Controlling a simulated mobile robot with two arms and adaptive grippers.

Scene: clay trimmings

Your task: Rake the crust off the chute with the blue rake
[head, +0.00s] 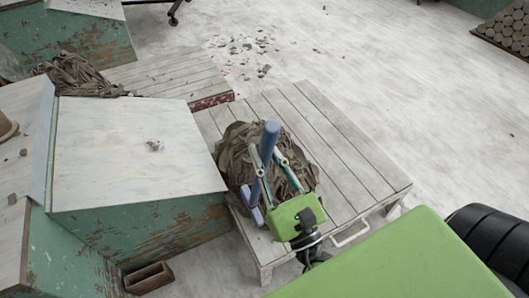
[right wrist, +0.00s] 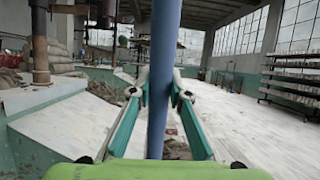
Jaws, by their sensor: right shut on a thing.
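The blue rake (head: 269,138) stands nearly upright in the head view, its head (head: 252,207) low in front of a clay heap. My right gripper (head: 266,160), green with teal fingers, is shut on the rake's handle. In the right wrist view the handle (right wrist: 163,60) runs upright between the fingers (right wrist: 159,92). The chute (head: 125,135) is a pale sloping panel on a worn green body, left of the gripper. A small grey crust patch (head: 154,145) lies on its surface. The rake is apart from the chute panel. My left gripper is not in view.
A slatted low table (head: 345,165) bears the clay heap (head: 237,150) beside the rake. Another slatted platform (head: 165,75) and more clay (head: 75,75) are behind. Scraps (head: 245,45) litter the floor. The floor at right is open.

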